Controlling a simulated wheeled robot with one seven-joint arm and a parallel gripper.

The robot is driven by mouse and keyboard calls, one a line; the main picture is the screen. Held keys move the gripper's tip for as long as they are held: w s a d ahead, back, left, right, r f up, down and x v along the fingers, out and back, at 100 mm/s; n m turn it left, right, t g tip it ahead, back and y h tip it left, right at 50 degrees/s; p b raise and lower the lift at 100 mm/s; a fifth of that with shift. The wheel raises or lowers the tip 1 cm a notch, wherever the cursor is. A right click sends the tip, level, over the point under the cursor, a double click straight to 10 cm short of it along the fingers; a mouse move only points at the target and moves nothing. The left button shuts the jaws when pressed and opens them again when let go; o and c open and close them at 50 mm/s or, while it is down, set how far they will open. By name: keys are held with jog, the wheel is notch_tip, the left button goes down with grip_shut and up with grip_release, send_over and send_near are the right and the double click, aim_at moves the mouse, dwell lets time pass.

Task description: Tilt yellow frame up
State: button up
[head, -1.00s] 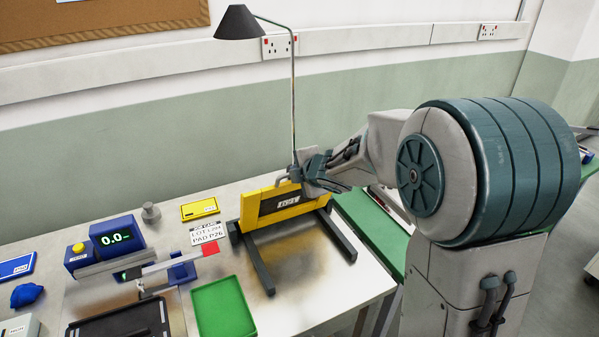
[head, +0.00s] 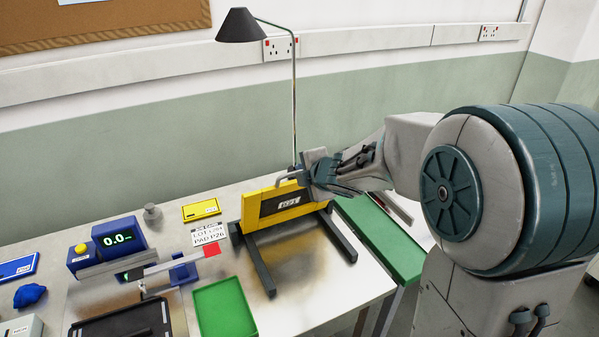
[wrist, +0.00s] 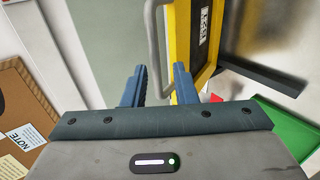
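The yellow frame (head: 285,201) has a dark central panel with a white label and stands raised on its dark feet on the bench. In the wrist view the frame (wrist: 180,48) fills the upper middle. Its grey handle (head: 287,178) sticks up at the top edge. The handle (wrist: 153,35) also shows in the wrist view, ahead of and in line with the gap between my fingers. In the head view my gripper (head: 312,180) is at the frame's upper right, close to the handle; contact is unclear.
A lamp (head: 293,100) stands behind the frame. A green tray (head: 224,308), a blue device with a display (head: 118,236) and a card (head: 209,234) lie to the left. A green surface (head: 380,240) is at right. Bare bench lies between the feet.

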jog(key=p+v, duration=0.3)
jog(key=v, duration=0.7)
jog(key=shift+s, duration=0.15)
jog(key=s+d+f+m+g+h+b, duration=0.1)
jog(key=s+d+m+h+b, duration=0.1)
jog(key=s+d+m+h, duration=0.4)
jog(key=s+d+f+m+h+b, duration=0.1)
jog(key=s+d+m+b, duration=0.15)
jog(key=d+m, duration=0.45)
jog(key=s+a+f+m+g+y+b, duration=0.1)
jog(key=s+a+f+m+g, duration=0.1)
jog(key=s, duration=0.4)
jog(key=s+a+f+m+g+y+b, duration=0.1)
jog(key=s+a+f+m+g, duration=0.2)
jog(key=s+m, duration=0.4)
jog(key=shift+s+a+f+m+g+y, duration=0.15)
jog(key=shift+a+f+m+g+y, duration=0.15)
jog(key=shift+a+f, duration=0.35)
